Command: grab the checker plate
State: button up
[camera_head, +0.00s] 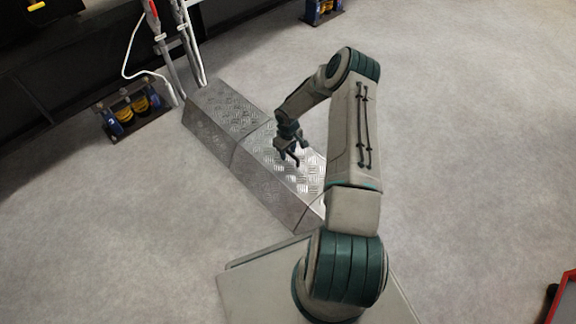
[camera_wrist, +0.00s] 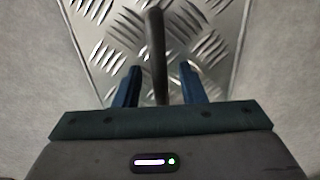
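The checker plate (camera_head: 302,166) is shiny ridged metal, the near section of a sloped cover on the floor. In the wrist view the checker plate (camera_wrist: 206,18) fills the middle, its sides tapering toward me. My gripper (camera_head: 288,158) is over this section, fingers pointing down at it. In the wrist view my gripper (camera_wrist: 160,78) shows two blue fingers spread apart. A dark upright bar (camera_wrist: 158,45) stands between them with a gap on each side. I cannot tell for sure whether the bar is a handle fixed to the plate. The fingers hide part of the plate.
Another checker-plate section (camera_head: 222,110) adjoins at the far end, near grey pipes (camera_head: 188,45) and a white cable (camera_head: 133,48). A small rack with blue and yellow parts (camera_head: 133,112) stands at left. Grey floor (camera_head: 470,130) is open at right; a red-edged object (camera_head: 562,300) sits at lower right.

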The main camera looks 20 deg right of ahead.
jog(key=shift+f, duration=0.35)
jog(key=shift+r, duration=0.1)
grip_shut()
jog(key=shift+w, duration=0.1)
dwell(1.0)
